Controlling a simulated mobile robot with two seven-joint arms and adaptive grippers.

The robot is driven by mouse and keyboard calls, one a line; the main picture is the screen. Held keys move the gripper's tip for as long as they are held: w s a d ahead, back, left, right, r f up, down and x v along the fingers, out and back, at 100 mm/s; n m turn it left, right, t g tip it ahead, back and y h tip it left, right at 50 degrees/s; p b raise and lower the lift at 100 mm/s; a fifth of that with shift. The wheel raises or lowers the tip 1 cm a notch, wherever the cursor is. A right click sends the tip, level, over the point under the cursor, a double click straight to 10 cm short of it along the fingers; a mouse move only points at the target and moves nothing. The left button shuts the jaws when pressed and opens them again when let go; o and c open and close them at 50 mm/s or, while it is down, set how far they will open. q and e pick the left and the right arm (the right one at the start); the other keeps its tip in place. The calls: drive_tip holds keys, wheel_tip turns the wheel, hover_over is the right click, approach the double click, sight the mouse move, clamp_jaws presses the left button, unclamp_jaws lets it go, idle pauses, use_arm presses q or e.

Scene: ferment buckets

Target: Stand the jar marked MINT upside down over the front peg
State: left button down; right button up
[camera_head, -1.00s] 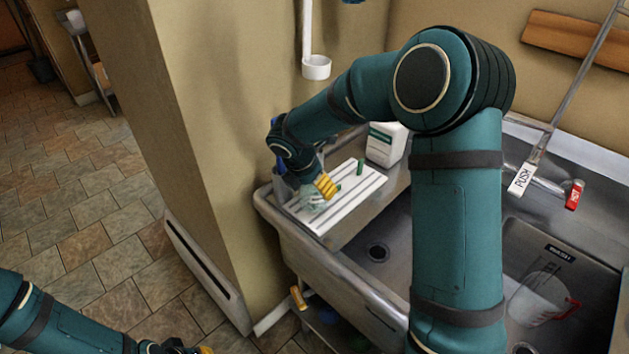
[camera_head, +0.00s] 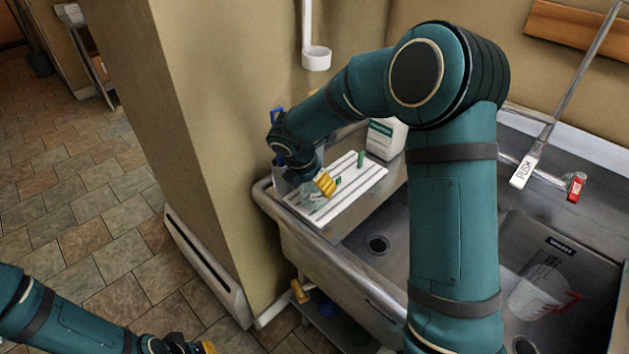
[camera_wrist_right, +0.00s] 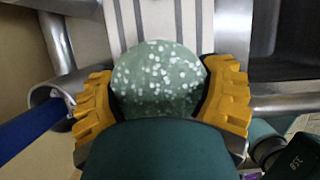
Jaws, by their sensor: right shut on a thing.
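My right gripper (camera_head: 325,184) is shut on a clear glass jar (camera_head: 314,197), low over the left part of the white slatted rack (camera_head: 357,186). In the right wrist view the jar (camera_wrist_right: 160,80) is a round, dark green surface with white specks, between the yellow fingers. I cannot read a label, nor tell whether it touches the rack or covers a peg. One green peg (camera_head: 361,158) stands at the rack's far side; another green piece (camera_head: 338,180) shows close beside the gripper. My left gripper (camera_head: 190,348) is at the bottom edge, its fingers mostly cut off.
The rack lies on the metal sink's drainboard. A white jug with a green label (camera_head: 386,138) stands behind it. The sink basin (camera_head: 385,225) is to the right, with a clear pitcher (camera_head: 542,292) farther right.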

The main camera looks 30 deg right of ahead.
drive_tip(key=shift+f, duration=0.4)
drive_tip(key=o, duration=1.2)
drive_tip(key=shift+o, duration=0.2)
drive_tip(key=shift+r, duration=0.15)
drive_tip(key=shift+p+v, duration=0.6)
drive_tip(key=shift+v, duration=0.35)
drive_tip(key=shift+p+v, duration=0.8)
drive_tip(key=shift+v, duration=0.2)
drive_tip(key=shift+a+r, duration=0.1)
drive_tip(key=shift+p+v, duration=0.75)
drive_tip(key=shift+v, duration=0.1)
